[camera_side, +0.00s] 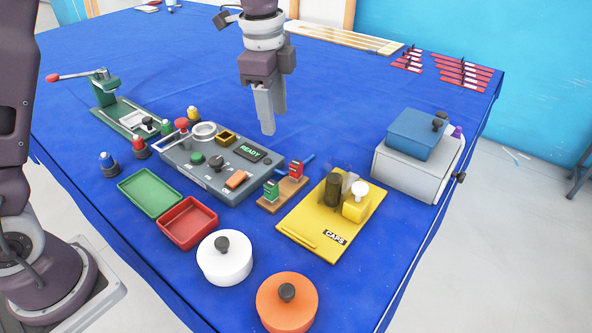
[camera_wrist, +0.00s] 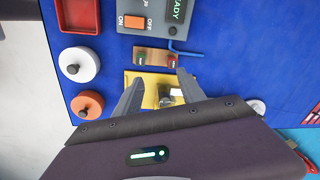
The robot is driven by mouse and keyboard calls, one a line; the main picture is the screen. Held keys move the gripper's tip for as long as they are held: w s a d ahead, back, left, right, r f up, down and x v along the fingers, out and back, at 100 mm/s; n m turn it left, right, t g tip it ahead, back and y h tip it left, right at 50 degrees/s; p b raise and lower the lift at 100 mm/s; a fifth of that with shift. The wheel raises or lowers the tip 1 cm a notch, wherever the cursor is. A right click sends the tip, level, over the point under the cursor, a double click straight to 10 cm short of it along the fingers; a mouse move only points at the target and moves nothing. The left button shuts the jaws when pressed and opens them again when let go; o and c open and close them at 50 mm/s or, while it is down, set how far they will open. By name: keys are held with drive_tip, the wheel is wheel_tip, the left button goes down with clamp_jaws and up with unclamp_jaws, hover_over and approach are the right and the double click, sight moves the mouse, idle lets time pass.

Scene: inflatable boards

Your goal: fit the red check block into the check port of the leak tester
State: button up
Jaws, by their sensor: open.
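The red check block (camera_side: 296,168) stands in a small wooden holder (camera_side: 290,194), beside a green block (camera_side: 271,190). In the wrist view the red block (camera_wrist: 172,60) is small and lies beyond the fingertips. The grey leak tester (camera_side: 207,178) lies left of the holder, with its display reading READY. A small brass-coloured square opening (camera_side: 225,137) is on its top; whether it is the check port I cannot tell. My gripper (camera_side: 270,125) is open and empty, raised above the table. It also shows in the wrist view (camera_wrist: 160,77), apart from the blocks.
A yellow CAPS board (camera_side: 310,238) with upright items is right of the holder. Green (camera_side: 150,193) and red (camera_side: 188,222) trays, lidded white (camera_side: 224,262) and orange (camera_side: 287,305) pots stand nearer. The far cloth is largely clear.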

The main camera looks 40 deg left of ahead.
sight(296, 163)
drive_tip(key=w+f+m, duration=0.1)
drive_tip(key=f, duration=0.1)
drive_tip(key=w+d+f+m, duration=0.1)
drive_tip(key=w+f, duration=0.1)
drive_tip(key=f, duration=0.1)
drive_tip(key=w+f+m+g, duration=0.1)
drive_tip(key=f, duration=0.1)
drive_tip(key=shift+w+d+f, duration=0.2)
drive_tip(key=shift+w, duration=0.2)
wheel_tip(296, 163, down, 7)
drive_tip(key=shift+w+a+r, duration=0.1)
drive_tip(key=shift+w, duration=0.05)
clamp_jaws()
